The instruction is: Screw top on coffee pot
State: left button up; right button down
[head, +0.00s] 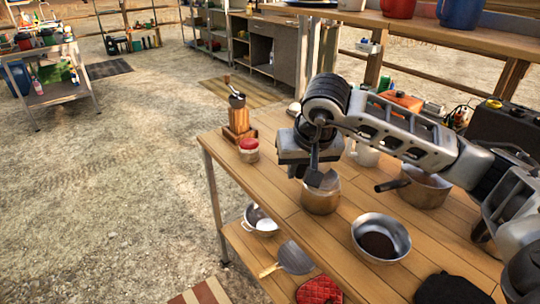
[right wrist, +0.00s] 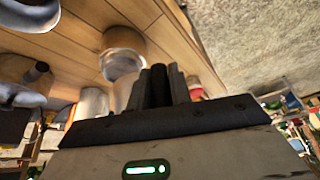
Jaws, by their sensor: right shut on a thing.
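A round, brassy metal pot body (head: 320,199) stands on the wooden table, and looks like the coffee pot's lower part. It also shows partly behind my fingers in the right wrist view (right wrist: 123,93). My right gripper (head: 318,172) is just above it, pointing down. It is shut on a dark, narrow part (right wrist: 158,84), which looks like the handle of the coffee pot top. A grey faceted piece (head: 327,181) shows at the fingertips, over the pot body. Whether it touches the body I cannot tell. My left gripper is not in view.
A red-lidded jar (head: 249,150) and a coffee grinder (head: 238,115) stand to the left. A metal bowl (head: 381,238) is at front right, a saucepan (head: 425,186) and pale mug (head: 363,154) to the right. A black cloth-like thing (head: 452,289) lies at the front.

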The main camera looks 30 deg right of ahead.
pick_arm(q)
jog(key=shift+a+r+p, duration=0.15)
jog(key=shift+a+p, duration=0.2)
jog(key=shift+p, duration=0.35)
pick_arm(e)
jog(key=shift+n, duration=0.5)
jog(key=d, duration=0.1)
jog(key=s+d+r, duration=0.1)
jog(key=s+d, duration=0.1)
jog(key=shift+d+r, duration=0.3)
jog(key=shift+r, duration=0.05)
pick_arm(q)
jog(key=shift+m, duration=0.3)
pick_arm(e)
jog(key=shift+f, duration=0.15)
pick_arm(q)
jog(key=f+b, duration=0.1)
jog(key=b, duration=0.2)
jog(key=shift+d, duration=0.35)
pick_arm(e)
notch_tip(320, 180, down, 4)
jog(key=shift+f, duration=0.15)
pick_arm(q)
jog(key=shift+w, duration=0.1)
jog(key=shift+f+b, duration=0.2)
jog(key=shift+b, duration=0.25)
